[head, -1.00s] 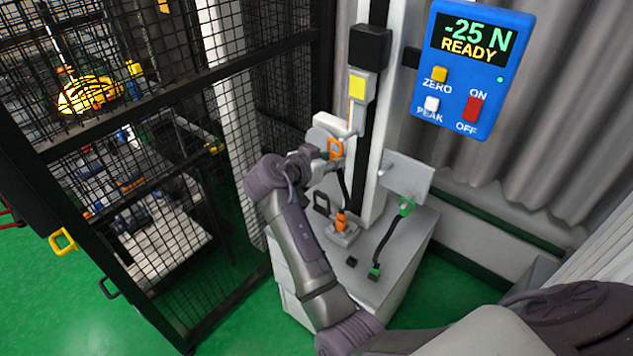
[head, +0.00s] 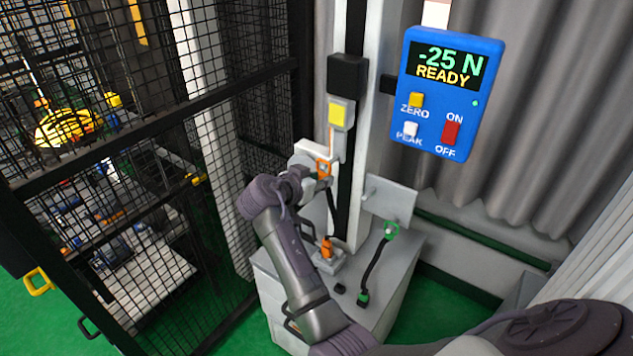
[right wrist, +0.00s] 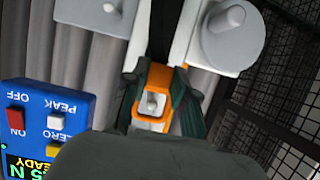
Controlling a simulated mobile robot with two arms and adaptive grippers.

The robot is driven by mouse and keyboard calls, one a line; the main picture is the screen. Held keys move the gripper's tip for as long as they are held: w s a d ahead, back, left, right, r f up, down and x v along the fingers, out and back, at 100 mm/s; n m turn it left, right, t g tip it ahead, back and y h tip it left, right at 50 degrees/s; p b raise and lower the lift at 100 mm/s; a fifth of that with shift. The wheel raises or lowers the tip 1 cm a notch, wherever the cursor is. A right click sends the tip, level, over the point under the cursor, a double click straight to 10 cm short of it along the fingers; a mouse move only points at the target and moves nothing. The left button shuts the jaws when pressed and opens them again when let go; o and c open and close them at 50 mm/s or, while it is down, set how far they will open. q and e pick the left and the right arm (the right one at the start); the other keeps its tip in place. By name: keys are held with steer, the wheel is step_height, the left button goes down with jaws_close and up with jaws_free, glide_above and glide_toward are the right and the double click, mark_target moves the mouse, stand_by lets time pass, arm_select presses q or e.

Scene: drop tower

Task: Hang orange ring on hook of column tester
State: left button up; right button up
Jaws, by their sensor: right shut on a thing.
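The orange ring (head: 323,168) is at the front of my right gripper (head: 318,178), just below the grey carriage with the yellow label (head: 337,114) on the column tester (head: 371,130). A dark strap runs down from it to an orange end (head: 327,247) at the tester's base. In the right wrist view, my right gripper (right wrist: 158,100) is shut on the orange ring (right wrist: 154,76). A pale hook end (right wrist: 151,104) shows inside the ring's opening. I cannot tell whether the ring bears on it. My left gripper is not in view.
A green ring (head: 391,230) on a dark strap is at a grey plate with a peg (head: 390,200). A blue display (head: 447,92) reads -25 N READY. Black mesh fencing (head: 130,150) stands at left. A pale plate with a peg (right wrist: 228,40) is beside the gripper.

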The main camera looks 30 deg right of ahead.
steer(key=shift+w+d, duration=0.2)
steer(key=shift+d, duration=0.45)
steer(key=shift+w+d+f+b, duration=0.25)
steer(key=shift+d+f+b, duration=0.25)
steer(key=shift+b, duration=0.3)
steer(key=shift+r, duration=0.1)
steer(key=o, duration=0.7)
